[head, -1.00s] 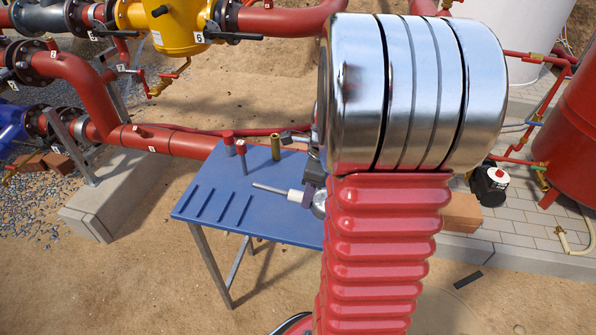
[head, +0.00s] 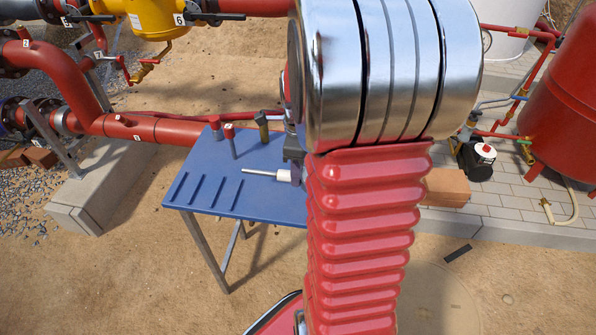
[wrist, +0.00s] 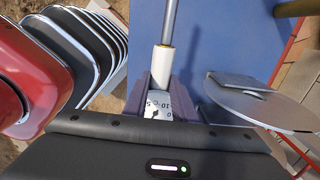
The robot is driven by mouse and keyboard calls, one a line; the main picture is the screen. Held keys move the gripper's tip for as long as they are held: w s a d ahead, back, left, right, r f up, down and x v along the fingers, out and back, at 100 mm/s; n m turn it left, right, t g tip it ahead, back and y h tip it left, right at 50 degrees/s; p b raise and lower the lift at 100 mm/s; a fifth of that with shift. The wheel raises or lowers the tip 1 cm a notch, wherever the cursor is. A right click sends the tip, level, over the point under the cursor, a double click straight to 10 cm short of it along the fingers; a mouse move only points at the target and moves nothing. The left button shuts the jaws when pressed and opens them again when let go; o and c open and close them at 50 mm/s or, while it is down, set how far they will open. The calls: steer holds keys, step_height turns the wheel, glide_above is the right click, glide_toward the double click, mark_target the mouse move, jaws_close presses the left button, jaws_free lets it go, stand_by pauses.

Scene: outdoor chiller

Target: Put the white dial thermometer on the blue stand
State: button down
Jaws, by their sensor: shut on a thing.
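The white dial thermometer shows in the head view as a thin metal stem with a white collar (head: 284,176), lying sideways over the blue stand (head: 212,178). In the wrist view its white collar (wrist: 163,60), stem and part of the numbered dial (wrist: 158,103) show. My gripper (wrist: 161,90) is shut on it, with a purple-grey finger on each side of the dial. In the head view my gripper (head: 297,168) is mostly hidden behind my arm. The stand is a flat blue table with several dark slots; I cannot tell how far the thermometer is above it.
A flat metal disc (wrist: 262,108) lies right of the dial in the wrist view. Red pipes (head: 150,130) run behind. The stand's left part is clear.

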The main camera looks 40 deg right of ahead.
steer(key=shift+f, duration=2.5)
steer(key=c, duration=1.4)
jaws_free()
steer(key=shift+o, duration=0.5)
steer(key=o, duration=0.4)
steer(key=shift+s+r, duration=0.15)
steer(key=shift+r, duration=3.35)
